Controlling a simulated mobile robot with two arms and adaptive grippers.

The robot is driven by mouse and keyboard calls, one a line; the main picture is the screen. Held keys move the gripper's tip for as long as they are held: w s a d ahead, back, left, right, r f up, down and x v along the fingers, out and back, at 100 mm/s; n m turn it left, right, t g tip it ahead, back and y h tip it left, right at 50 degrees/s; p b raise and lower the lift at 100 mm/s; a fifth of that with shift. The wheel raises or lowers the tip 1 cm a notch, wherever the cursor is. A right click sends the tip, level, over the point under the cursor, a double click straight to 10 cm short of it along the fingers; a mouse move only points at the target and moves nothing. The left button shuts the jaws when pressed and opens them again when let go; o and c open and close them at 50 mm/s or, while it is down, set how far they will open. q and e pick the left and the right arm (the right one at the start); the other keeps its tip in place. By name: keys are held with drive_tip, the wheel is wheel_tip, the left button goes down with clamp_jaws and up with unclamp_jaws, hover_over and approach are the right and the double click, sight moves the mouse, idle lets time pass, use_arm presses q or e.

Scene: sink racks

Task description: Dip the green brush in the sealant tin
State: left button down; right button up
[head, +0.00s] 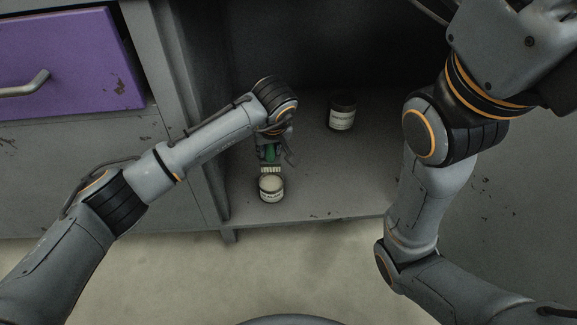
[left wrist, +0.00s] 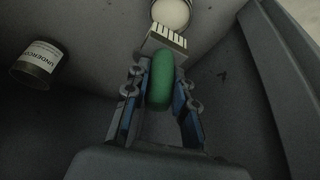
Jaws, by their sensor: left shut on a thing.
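My left gripper (head: 271,151) is shut on the green brush (head: 270,154), inside the open cabinet. In the left wrist view the gripper (left wrist: 160,95) has its blue-edged fingers on both sides of the green handle (left wrist: 160,82). The pale bristles (left wrist: 168,37) point away from the gripper, toward an open tin (head: 271,194) with pale contents. That tin also shows at the top of the left wrist view (left wrist: 172,13). Its label is too small to read. The bristles appear close to its rim; I cannot tell whether they touch. My right gripper is out of view.
A second tin (head: 342,118) with a dark top stands farther back on the cabinet floor (head: 335,180); its label in the left wrist view (left wrist: 38,58) begins "UNDERCO". The cabinet's side wall is left of my gripper, beside a purple drawer (head: 68,55). Floor right of the open tin is clear.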

sight(270, 166)
use_arm(q)
drive_tip(key=shift+a+f, duration=0.1)
drive_tip(key=shift+f, duration=0.05)
drive_tip(key=shift+f+b, duration=0.3)
drive_tip(key=shift+b, duration=0.05)
wheel_tip(270, 166, down, 5)
drive_tip(key=b, duration=0.4)
drive_tip(key=shift+f+b, duration=0.4)
drive_tip(key=shift+f, duration=0.1)
idle(0.8)
drive_tip(key=shift+f, duration=0.1)
idle(1.2)
